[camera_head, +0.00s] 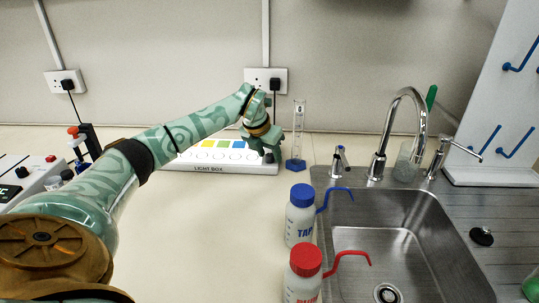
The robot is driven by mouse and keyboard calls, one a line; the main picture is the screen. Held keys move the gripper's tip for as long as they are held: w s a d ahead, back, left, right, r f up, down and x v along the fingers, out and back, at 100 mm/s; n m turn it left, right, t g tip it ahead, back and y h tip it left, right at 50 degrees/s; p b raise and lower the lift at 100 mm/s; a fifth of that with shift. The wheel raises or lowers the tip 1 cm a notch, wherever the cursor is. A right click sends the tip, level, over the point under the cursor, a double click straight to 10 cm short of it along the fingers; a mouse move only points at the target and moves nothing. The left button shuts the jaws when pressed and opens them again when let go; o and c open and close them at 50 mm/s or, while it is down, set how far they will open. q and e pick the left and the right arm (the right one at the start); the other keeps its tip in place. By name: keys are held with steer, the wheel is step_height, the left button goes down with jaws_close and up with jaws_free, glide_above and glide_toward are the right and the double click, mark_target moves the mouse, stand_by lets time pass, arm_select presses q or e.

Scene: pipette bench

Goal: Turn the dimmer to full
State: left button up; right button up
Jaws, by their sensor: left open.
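The light box (208,168) is a low white unit with coloured squares and a row of round marks on its lit top, at the back of the bench. My left arm reaches across from the left, and my left gripper (268,146) points down over the box's right end. The gripper is open. A small dark piece shows just below it at the box's right end; I cannot tell whether it is the dimmer knob or a fingertip. The gripper covers most of that corner, so the dimmer's setting is hidden. My right gripper is not in view.
A glass cylinder with a blue base (295,164) stands close right of the gripper. A control unit (35,180) is at left. The central bench is clear.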

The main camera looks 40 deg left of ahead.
arm_select(q)
jaws_close()
